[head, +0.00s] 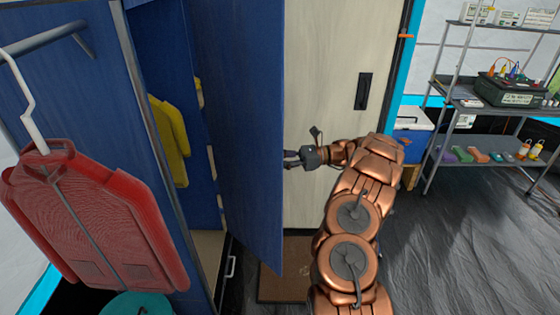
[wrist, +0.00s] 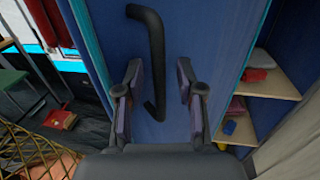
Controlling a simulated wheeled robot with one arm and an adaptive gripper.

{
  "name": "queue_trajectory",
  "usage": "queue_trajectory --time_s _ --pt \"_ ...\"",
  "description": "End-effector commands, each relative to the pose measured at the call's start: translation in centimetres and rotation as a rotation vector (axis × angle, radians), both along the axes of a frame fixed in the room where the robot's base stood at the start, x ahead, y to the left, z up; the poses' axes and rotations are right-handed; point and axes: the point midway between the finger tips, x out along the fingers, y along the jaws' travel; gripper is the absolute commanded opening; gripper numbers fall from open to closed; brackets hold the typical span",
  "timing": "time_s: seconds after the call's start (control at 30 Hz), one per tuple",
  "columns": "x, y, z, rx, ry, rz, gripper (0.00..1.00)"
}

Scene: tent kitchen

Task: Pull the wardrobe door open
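The blue wardrobe door (head: 240,130) stands part way open in the head view, with the wardrobe's inside showing to its left. In the wrist view the door face (wrist: 205,35) fills the middle and carries a long black bar handle (wrist: 155,55). My gripper (head: 291,159) is beside the door's right-hand face in the head view, where the handle is hidden. In the wrist view my gripper (wrist: 158,84) is open, its two fingers apart. The handle's lower part appears between them, with gaps on both sides. I cannot tell whether it lies at fingertip depth.
A yellow garment (head: 170,140) hangs inside the wardrobe. A red jacket (head: 90,215) hangs at the front left. A pale sliding panel (head: 330,60) stands close behind my arm. A metal shelf rack (head: 470,135) is at right, with clear dark floor (head: 450,250) before it.

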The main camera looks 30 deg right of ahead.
Motion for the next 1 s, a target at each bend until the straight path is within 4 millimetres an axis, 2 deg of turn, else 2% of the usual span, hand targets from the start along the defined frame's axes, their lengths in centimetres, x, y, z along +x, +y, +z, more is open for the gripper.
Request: queue_trajectory --time_s 0.33,1.0 --pt "-0.2 -0.7 0.1 -0.002 -0.002 -0.002 0.37" --pt "-1.1 -3.5 0.0 -0.004 -0.001 -0.004 0.37"
